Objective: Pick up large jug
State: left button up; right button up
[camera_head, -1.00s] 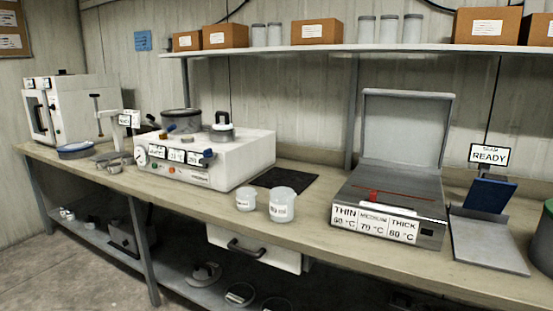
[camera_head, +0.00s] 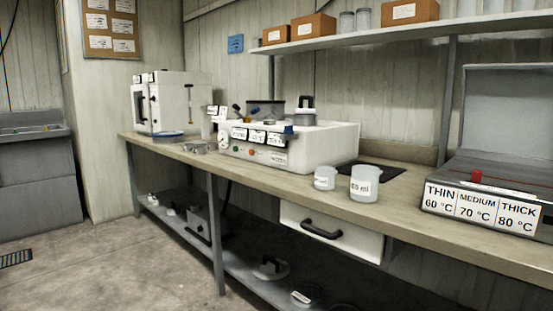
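Two whitish jugs with printed labels stand upright side by side on the workbench, near its front edge. The large jug (camera_head: 365,184) is on the right and its label appears to read 60 ml, though the first digit is hard to read. The small jug (camera_head: 325,178) is just to its left, with a small gap between them. Neither of my grippers shows in the head view.
A white machine (camera_head: 325,143) stands behind and left of the jugs, with a dark mat (camera_head: 380,172) behind them. A grey hot plate (camera_head: 490,200) with temperature labels is at the right. A drawer (camera_head: 330,233) with a black handle is below. Open floor (camera_head: 110,265) lies at left.

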aim_at(365, 179)
jog(key=u, duration=1.35)
jog(key=i, duration=1.85)
jog(key=z, duration=2.85)
